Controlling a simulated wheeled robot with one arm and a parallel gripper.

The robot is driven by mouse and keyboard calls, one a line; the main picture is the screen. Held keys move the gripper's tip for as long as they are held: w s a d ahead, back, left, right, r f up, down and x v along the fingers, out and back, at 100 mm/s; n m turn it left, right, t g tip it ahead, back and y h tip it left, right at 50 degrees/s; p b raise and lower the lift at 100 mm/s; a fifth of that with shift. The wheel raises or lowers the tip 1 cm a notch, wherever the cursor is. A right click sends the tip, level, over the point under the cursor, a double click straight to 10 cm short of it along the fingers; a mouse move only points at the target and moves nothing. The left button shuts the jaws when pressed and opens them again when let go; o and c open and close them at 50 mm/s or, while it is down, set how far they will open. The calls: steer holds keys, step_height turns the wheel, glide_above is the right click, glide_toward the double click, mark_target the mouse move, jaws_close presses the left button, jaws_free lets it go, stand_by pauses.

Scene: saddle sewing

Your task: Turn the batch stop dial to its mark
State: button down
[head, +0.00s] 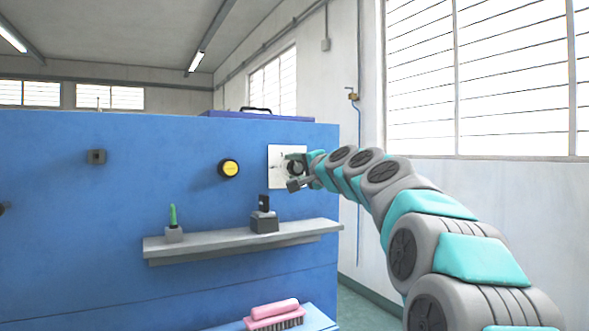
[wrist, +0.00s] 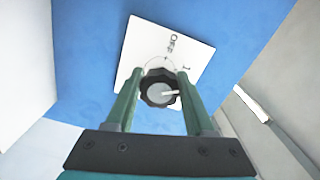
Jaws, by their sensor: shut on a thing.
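The dial (wrist: 158,88) is a dark scalloped knob with a grey face and a white pointer line. In the wrist view its pointer lies toward the right. It sits on a white plate (wrist: 140,50) with a thin arc, the word OFF and a single-stroke mark, both apart from the pointer's direction. The plate also shows in the head view (head: 275,154), at the right end of the blue panel. My gripper (wrist: 158,80) has its two green fingers on either side of the knob, shut on it. In the head view my gripper (head: 299,174) partly hides the dial.
A grey shelf (head: 190,246) below holds a green-handled item (head: 173,216) and a dark block (head: 264,222). A pink brush (head: 274,313) lies lower down.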

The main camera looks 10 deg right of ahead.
steer(key=shift+f, duration=0.1)
steer(key=shift+c, duration=1.3)
jaws_free()
steer(key=shift+s, duration=0.1)
steer(key=b+v, duration=0.1)
steer(key=v, duration=0.6)
steer(key=shift+s+d, duration=0.15)
steer(key=shift+s, duration=0.1)
